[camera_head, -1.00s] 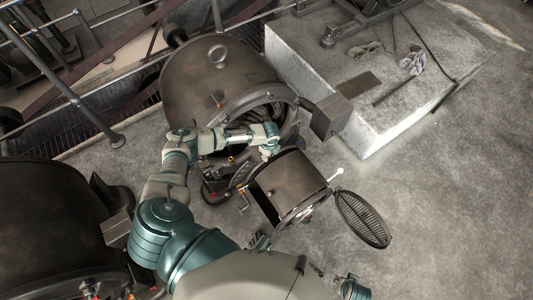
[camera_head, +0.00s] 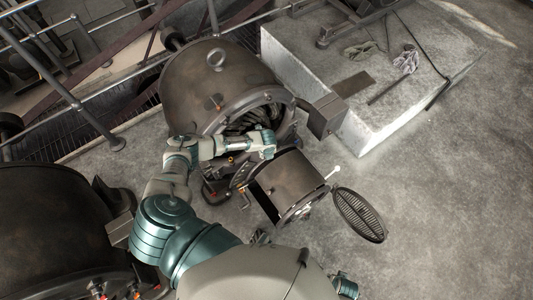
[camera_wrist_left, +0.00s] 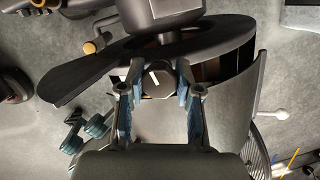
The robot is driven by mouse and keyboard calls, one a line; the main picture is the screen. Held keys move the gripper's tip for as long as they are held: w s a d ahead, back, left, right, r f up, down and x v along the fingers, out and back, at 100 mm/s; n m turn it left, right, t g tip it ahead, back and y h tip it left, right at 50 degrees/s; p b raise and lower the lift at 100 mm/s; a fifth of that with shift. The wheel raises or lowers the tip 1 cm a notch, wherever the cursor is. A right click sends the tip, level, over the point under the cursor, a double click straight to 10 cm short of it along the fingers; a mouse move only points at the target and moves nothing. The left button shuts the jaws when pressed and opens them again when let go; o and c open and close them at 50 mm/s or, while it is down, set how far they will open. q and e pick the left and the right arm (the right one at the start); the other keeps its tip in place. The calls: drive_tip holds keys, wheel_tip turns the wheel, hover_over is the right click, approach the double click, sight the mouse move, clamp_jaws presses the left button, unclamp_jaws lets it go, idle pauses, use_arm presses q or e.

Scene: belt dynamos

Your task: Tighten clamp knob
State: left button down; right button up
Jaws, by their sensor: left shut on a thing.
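The clamp knob (camera_wrist_left: 156,82) is a dark round knob with a white mark on its face, seen in the left wrist view. My left gripper (camera_wrist_left: 158,72) is shut on it, with one finger on each side. In the head view, my left gripper (camera_head: 268,153) is at the near end of the large dynamo (camera_head: 205,80), just above the small dark cylindrical machine (camera_head: 290,178). My gripper and forearm hide the knob in that view.
A round slatted cover (camera_head: 358,215) stands open at the small machine's right. A box (camera_head: 327,116) juts from the large dynamo's right side. A pale concrete block (camera_head: 400,105) is behind it. Another dynamo (camera_head: 50,225) is at the lower left. The floor at right is clear.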

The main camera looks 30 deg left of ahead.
use_arm(q)
drive_tip(key=shift+a, duration=0.15)
idle(0.4)
drive_tip(key=c, duration=0.8)
unclamp_jaws()
drive_tip(key=v, duration=1.1)
drive_tip(key=shift+r, duration=0.35)
